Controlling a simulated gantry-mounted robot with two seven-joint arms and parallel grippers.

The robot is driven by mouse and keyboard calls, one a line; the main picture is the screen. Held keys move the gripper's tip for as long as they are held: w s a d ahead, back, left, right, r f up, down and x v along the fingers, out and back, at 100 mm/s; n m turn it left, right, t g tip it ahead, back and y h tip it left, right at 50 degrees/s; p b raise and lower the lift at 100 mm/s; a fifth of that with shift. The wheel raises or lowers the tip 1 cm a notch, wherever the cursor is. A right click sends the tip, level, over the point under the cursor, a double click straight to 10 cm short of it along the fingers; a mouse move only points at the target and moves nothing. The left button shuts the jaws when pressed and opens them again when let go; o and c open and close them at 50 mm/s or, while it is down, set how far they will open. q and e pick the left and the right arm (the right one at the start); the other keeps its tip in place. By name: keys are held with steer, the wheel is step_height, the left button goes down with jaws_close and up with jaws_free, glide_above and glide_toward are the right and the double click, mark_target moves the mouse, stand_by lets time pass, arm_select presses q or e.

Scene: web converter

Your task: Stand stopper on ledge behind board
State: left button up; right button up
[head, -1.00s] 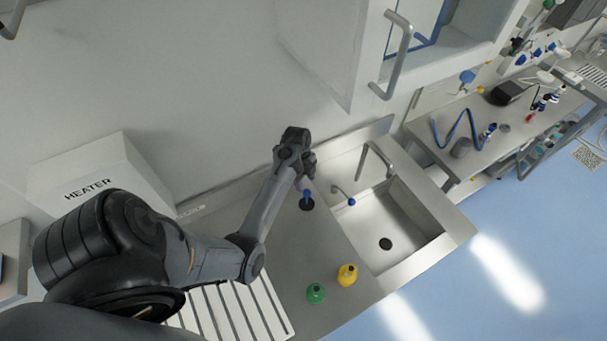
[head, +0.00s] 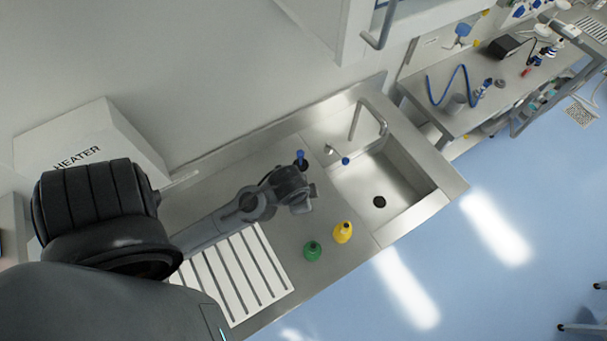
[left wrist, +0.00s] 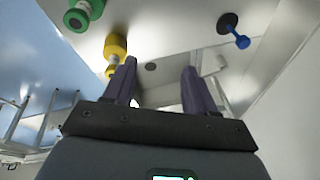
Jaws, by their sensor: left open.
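A small blue stopper-like piece (head: 300,156) stands at a dark disc on the steel counter, left of the sink near its back edge. In the left wrist view the blue piece (left wrist: 240,40) shows as a stem with a round end, rising from the dark disc. I cannot tell whether the disc is its base or a hole. The white ribbed board (head: 215,287) lies at the front left of the counter. My left gripper (head: 308,199) is open above the counter, in front of the blue piece and apart from it. The left wrist view shows nothing between its fingers (left wrist: 158,68). My right gripper is out of view.
A green bottle (head: 312,251) and a yellow bottle (head: 342,233) stand close together in front of my left gripper. The sink (head: 400,200) with its tall faucet (head: 368,103) is to the right. The heater box (head: 85,135) is at the back left.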

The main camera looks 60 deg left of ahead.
arm_select(q)
steer(key=s+d+r+n+h, duration=0.1)
steer(key=s+d+r+n, duration=0.1)
steer(key=s+d, duration=0.2)
steer(key=shift+d+r+t, duration=0.15)
steer(key=shift+d+t, duration=0.15)
steer(key=shift+d, duration=0.95)
